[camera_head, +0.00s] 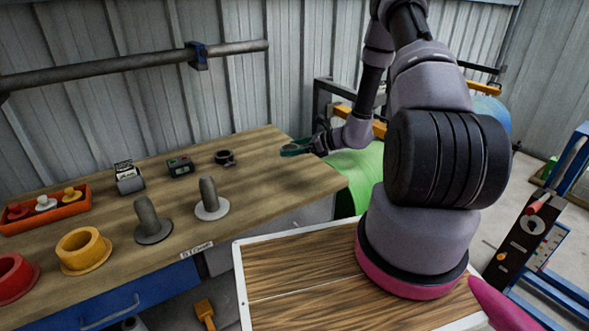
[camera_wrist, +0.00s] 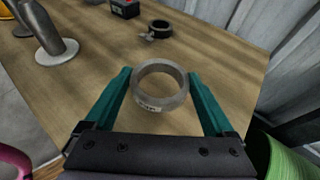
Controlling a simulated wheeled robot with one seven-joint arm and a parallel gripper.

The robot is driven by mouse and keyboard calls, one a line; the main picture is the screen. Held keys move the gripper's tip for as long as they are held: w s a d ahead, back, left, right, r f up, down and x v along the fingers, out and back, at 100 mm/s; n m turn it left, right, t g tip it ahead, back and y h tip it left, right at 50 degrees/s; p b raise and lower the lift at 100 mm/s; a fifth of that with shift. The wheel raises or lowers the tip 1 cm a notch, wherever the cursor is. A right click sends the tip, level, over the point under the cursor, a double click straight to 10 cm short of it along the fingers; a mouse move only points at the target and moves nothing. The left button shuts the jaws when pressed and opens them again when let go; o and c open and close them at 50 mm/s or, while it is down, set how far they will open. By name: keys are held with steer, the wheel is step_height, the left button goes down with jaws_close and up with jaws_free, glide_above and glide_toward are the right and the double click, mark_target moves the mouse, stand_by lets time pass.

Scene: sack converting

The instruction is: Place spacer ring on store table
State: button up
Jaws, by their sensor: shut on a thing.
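The spacer ring (camera_wrist: 144,104) is a grey metal ring with a small white label on its near side. My gripper (camera_wrist: 160,88), with green fingers, is shut on it in the wrist view, one finger on each side. In the head view my gripper (camera_head: 296,148) is over the right end of the wooden table (camera_head: 262,180); the ring is hardly visible there. A label on the table's front edge seems to name the store table, but it is too small to read surely. I cannot tell whether the ring touches the top.
Grey posts on round bases (camera_head: 211,200), a yellow flanged cup (camera_head: 84,250) and an orange tray (camera_head: 45,212) stand further left. The table's right end is clear. A green roll (camera_head: 352,178) is beyond it.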

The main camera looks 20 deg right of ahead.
glide_above(293, 175)
step_height(293, 175, down, 4)
steer(key=shift+w+d+f, duration=0.15)
steer(key=shift+f, duration=2.2)
steer(key=shift+f, duration=0.15)
steer(key=o, duration=1.4)
